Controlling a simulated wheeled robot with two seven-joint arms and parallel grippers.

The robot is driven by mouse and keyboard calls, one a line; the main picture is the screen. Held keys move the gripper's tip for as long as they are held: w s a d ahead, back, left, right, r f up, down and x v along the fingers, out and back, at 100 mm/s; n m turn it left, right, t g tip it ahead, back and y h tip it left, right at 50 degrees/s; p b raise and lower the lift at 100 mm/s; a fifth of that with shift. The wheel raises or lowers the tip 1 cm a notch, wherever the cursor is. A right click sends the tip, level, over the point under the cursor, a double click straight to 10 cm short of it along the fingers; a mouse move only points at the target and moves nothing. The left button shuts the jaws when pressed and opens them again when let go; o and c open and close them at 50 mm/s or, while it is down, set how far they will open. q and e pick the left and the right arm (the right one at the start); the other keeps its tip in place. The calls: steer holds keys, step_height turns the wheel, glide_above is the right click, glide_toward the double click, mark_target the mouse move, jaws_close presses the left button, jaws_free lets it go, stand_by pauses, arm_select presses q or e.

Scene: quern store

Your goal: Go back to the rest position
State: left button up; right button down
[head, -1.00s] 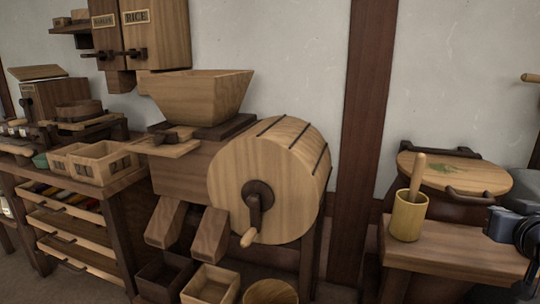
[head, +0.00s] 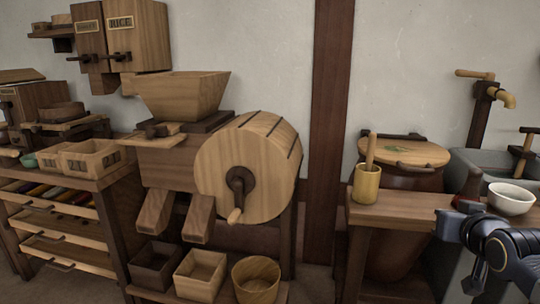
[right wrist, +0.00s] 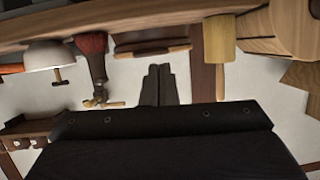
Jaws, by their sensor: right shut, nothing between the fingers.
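My right gripper (head: 447,222) shows at the lower right of the head view, beside the front bench (head: 425,212). In the right wrist view its dark fingers (right wrist: 159,72) are together with nothing between them. A yellow wooden cup (head: 367,184) with a pestle stands on the bench to the left of it. A white bowl (head: 512,199) stands to the right of it. A dark red item (head: 468,206) is partly hidden behind my gripper. My left gripper is not in view.
A mill with a wooden drum (head: 250,165) stands left, above several boxes. Drawers (head: 60,225) are at far left. The wall post (head: 330,110) stands between mill and bench.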

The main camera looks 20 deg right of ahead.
steer(key=s+a+f+n+g+y, duration=0.1)
steer(key=s+a+f+g+y, duration=0.15)
steer(key=s+a+f, duration=0.5)
steer(key=s+a+f+n+g+y, duration=0.2)
steer(key=a+f+y, duration=0.25)
steer(key=a, duration=0.65)
steer(key=s+a+f+n+g+y, duration=0.1)
steer(key=s+a+f+g+y, duration=0.2)
steer(key=a+f, duration=0.55)
step_height(320, 180, up, 38)
steer(key=s+a+p, duration=0.1)
steer(key=p, duration=3.5)
steer(key=shift+s+a+f+p, duration=0.25)
steer(key=shift+a+p, duration=0.05)
steer(key=shift+p, duration=0.05)
